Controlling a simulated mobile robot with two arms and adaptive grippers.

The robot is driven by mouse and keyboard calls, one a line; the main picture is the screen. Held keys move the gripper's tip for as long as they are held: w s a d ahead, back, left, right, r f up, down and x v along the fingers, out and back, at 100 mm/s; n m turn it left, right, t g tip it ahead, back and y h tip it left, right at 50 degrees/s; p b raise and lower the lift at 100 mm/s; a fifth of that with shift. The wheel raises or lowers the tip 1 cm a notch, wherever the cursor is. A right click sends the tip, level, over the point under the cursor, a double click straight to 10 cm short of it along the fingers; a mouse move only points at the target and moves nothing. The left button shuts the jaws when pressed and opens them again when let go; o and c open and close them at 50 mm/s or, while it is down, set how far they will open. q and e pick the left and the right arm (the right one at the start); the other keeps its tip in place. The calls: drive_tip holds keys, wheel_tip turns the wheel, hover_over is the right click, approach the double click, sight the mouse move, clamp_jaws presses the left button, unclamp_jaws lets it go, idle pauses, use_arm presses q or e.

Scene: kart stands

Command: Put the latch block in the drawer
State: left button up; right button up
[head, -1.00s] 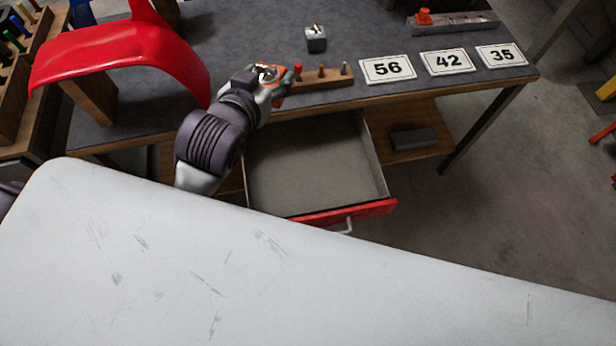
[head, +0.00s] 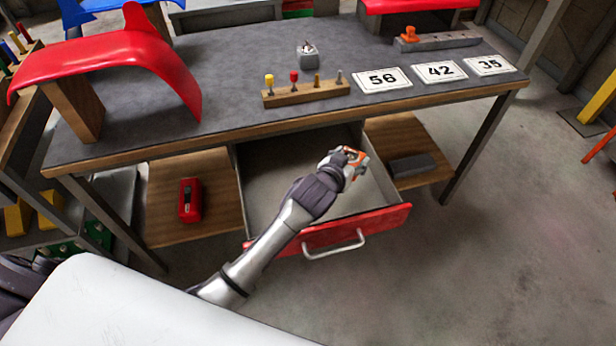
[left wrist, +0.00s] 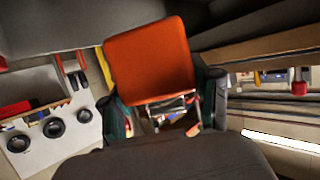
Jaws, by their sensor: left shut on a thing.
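The latch block (left wrist: 150,62) is orange with a metal wire latch, held between the two fingers in the left wrist view. A small orange part of it shows in the head view (head: 361,157). My left gripper (head: 352,158) is shut on it, over the open drawer (head: 264,190). The drawer has a grey inside, a red front and a pale handle, and is pulled out from under the workbench. My arm hides part of the inside. I cannot tell how high the block is above the drawer floor. My right gripper is not in view.
The workbench (head: 230,90) has a wooden peg rack (head: 306,94), a small grey block (head: 307,58), number cards (head: 383,80) and a red fender (head: 110,60) on it. A red item (head: 190,200) and a dark block (head: 412,168) lie on the lower shelf.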

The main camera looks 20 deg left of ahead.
use_arm(q)
drive_tip(key=a+f, duration=0.2)
drive_tip(key=a, duration=0.1)
drive_tip(key=a+f, duration=0.2)
drive_tip(key=a, duration=0.2)
drive_tip(key=a+f, duration=0.2)
drive_tip(key=a, duration=0.1)
drive_tip(key=shift+s+a, duration=0.1)
drive_tip(key=shift+a, duration=0.05)
wheel_tip(320, 180, down, 4)
drive_tip(key=shift+r, duration=0.25)
drive_tip(key=shift+f, duration=0.25)
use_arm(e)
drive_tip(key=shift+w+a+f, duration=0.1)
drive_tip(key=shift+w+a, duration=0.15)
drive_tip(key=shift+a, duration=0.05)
use_arm(q)
drive_tip(key=shift+f+b, duration=0.1)
drive_tip(key=shift+b, duration=0.2)
drive_tip(key=o, duration=1.3)
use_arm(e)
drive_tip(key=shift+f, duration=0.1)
